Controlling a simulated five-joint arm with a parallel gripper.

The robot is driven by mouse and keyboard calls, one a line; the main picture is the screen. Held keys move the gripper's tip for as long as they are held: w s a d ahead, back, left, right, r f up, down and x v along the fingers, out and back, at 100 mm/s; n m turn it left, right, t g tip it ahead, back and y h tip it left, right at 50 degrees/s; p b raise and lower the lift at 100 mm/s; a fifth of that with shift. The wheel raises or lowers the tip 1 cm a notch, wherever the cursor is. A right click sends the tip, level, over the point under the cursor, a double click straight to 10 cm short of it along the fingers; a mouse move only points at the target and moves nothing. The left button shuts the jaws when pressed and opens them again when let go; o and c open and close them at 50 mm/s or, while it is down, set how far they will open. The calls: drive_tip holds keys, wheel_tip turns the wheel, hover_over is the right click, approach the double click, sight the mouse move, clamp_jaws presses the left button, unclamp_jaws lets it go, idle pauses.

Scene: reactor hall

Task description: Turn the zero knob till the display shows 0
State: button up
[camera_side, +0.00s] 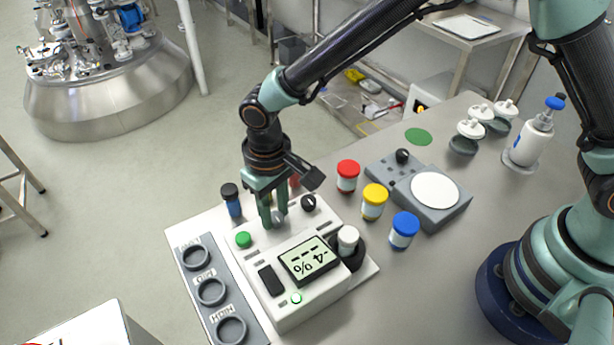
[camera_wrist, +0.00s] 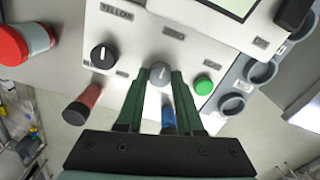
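The white instrument (camera_side: 325,282) stands on the bench in the side view. Its display (camera_side: 308,262) reads -4 % with short dashes above. My gripper (camera_side: 272,222) points down at the back of its top panel. In the wrist view my gripper (camera_wrist: 160,74) has a green fingertip on each side of a grey knob (camera_wrist: 160,72) with a pale pointer line. No clear gap shows between fingertips and knob. The grey knob is partly hidden by the fingers in the side view (camera_side: 279,214). A black knob (camera_side: 309,202) sits to its right; it also shows in the wrist view (camera_wrist: 103,55).
A green button (camera_side: 243,240) is close left of my gripper. A blue vial (camera_side: 231,202) stands behind it. Red (camera_side: 347,178), yellow (camera_side: 374,203) and blue-capped (camera_side: 403,232) jars stand to the right. A grey rack (camera_side: 192,285) with round holes lies along the left side.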

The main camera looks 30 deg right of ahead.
clamp_jaws()
drive_tip(key=n, duration=0.3)
drive_tip(key=shift+n, duration=2.3)
drive_tip(key=shift+r, duration=0.1)
drive_tip(key=o, duration=0.8)
unclamp_jaws()
